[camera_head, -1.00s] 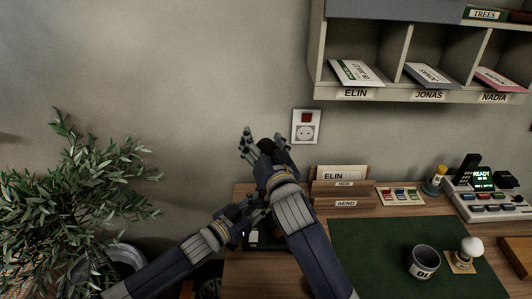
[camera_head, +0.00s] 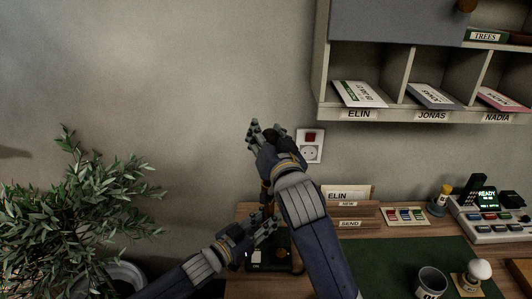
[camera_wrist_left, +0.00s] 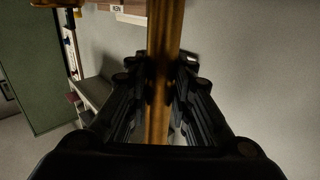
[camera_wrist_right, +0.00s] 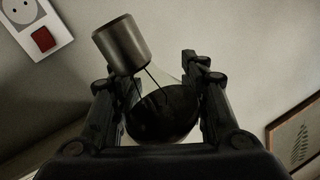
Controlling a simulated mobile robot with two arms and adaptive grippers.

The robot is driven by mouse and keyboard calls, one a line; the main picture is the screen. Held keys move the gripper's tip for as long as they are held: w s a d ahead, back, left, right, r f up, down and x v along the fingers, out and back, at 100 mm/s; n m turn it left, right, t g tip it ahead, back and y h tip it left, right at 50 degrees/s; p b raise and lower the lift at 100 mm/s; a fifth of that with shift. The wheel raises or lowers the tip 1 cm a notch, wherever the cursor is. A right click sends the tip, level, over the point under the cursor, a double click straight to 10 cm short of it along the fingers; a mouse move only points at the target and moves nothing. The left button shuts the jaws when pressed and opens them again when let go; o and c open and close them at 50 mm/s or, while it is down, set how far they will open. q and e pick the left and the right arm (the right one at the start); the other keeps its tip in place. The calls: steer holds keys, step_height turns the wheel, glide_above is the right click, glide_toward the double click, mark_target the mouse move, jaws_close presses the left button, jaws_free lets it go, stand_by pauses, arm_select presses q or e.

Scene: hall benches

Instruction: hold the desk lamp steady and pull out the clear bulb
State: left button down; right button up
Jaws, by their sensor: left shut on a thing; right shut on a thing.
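The desk lamp stands at the desk's left end, its black base (camera_head: 280,263) low and its brass post (camera_head: 266,195) rising towards my right gripper. My left gripper (camera_head: 266,230) is shut around the post, just above the base. The brass post (camera_wrist_left: 160,75) runs between its fingers in the left wrist view. My right gripper (camera_head: 264,133) is higher up, shut on the clear bulb (camera_wrist_right: 165,110), whose glass looks dark. A grey metal cylinder (camera_wrist_right: 122,45) is at the bulb's narrow end; no post or arm shows joined to it. My right arm hides part of the lamp.
A wall socket (camera_head: 310,146) with a red switch is just right of my right gripper. A letter holder (camera_head: 345,210), mug (camera_head: 431,281) and small round-topped bulb stand (camera_head: 472,278) are on the desk. Pigeonholes (camera_head: 420,114) overhang at upper right. A leafy plant (camera_head: 75,210) fills the left.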

steer(key=shift+r, duration=1.05)
arm_select(q)
steer(key=c, duration=1.3)
jaws_free()
